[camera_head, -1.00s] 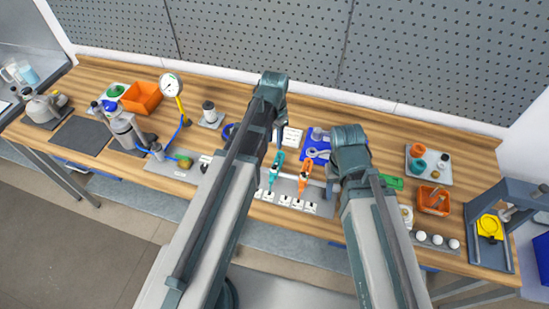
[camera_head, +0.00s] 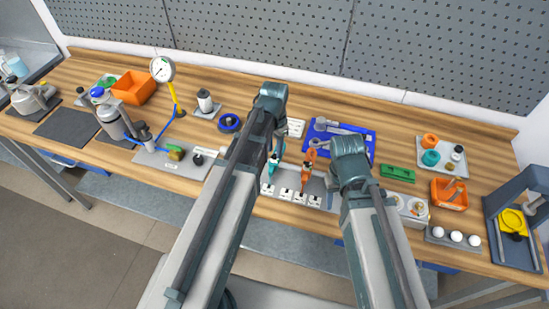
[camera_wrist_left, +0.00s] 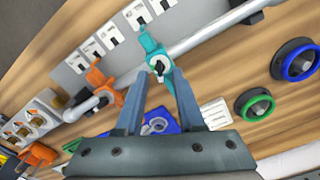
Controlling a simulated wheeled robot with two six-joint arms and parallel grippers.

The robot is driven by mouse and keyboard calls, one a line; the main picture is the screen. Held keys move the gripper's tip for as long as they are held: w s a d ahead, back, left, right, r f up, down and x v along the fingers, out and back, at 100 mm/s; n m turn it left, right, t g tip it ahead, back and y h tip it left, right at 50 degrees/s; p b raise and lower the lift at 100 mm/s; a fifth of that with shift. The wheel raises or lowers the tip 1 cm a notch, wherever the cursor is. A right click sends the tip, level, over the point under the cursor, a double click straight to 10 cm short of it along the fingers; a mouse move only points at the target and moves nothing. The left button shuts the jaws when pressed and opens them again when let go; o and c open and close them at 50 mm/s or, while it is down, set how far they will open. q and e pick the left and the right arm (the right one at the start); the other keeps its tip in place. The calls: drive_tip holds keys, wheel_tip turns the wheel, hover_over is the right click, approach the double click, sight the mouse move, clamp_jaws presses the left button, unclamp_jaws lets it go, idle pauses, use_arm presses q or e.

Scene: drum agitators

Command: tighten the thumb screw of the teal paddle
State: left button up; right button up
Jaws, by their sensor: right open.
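The teal paddle (camera_head: 273,164) sits on a grey shaft beside an orange paddle (camera_head: 309,160). In the left wrist view the teal paddle (camera_wrist_left: 152,45) carries a small dark thumb screw (camera_wrist_left: 158,67) facing the camera. My left gripper (camera_wrist_left: 161,78) is open, its two fingers to either side of the screw end. I cannot tell whether they touch it. In the head view my left gripper (camera_head: 273,140) is mostly hidden by its arm, just above the teal paddle. My right gripper (camera_head: 333,182) is open, mostly hidden behind its arm, right of the orange paddle.
A grey shaft (camera_wrist_left: 205,37) runs through the paddles over a plate with white labels. A blue tray (camera_head: 360,133) with tools lies behind. Blue (camera_wrist_left: 297,60) and green (camera_wrist_left: 255,105) rings lie on the wood. A gauge stand (camera_head: 163,70) stands left.

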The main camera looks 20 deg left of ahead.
use_arm(q)
drive_tip(key=shift+f+b, duration=0.35)
drive_tip(key=shift+f, duration=0.45)
clamp_jaws()
